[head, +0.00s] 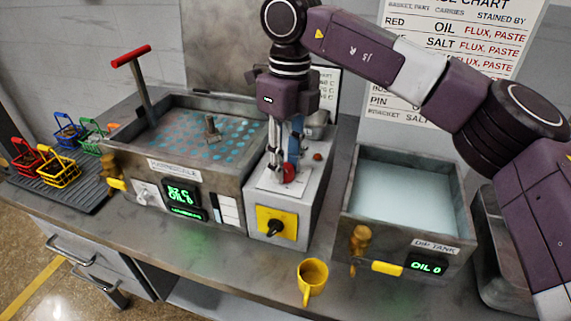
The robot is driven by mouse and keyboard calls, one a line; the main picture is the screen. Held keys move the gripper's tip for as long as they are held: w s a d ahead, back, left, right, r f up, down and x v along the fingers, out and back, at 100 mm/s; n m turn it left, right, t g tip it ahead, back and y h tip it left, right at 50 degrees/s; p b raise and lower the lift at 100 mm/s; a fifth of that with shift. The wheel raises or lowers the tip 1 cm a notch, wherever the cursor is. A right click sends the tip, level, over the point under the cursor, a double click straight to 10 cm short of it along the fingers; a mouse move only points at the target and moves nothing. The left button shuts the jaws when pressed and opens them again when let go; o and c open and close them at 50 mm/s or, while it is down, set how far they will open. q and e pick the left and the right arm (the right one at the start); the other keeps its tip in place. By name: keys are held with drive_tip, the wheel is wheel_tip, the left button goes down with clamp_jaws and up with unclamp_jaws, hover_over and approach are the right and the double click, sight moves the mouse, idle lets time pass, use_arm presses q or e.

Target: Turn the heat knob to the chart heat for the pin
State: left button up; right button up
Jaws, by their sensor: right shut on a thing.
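My right gripper (288,165) points straight down over the sloped top of a grey control box and is shut on a red knob (289,174). The gripper covers part of the knob, and its pointer and dial marks are too small to read. A wall chart (455,40) hangs at the back right; the row PIN shows low on it, but my right arm hides much of the chart. A small metal part (211,128) stands in the left tank (165,165) above blue holes; I cannot tell if it is the pin. My left gripper is not in view.
A black switch (274,228) on a yellow plate is on the box front. The left tank has a green display (182,195); the dip tank (405,215) is right. Small coloured baskets (60,172) sit left. A yellow mug (312,275) stands near the front edge.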

sight(289, 165)
drive_tip(key=shift+r+m, duration=0.1)
drive_tip(key=shift+m, duration=0.4)
drive_tip(key=o, duration=1.2)
drive_tip(key=shift+c, duration=0.2)
wheel_tip(289, 165, up, 12)
drive_tip(key=shift+w+d, duration=0.25)
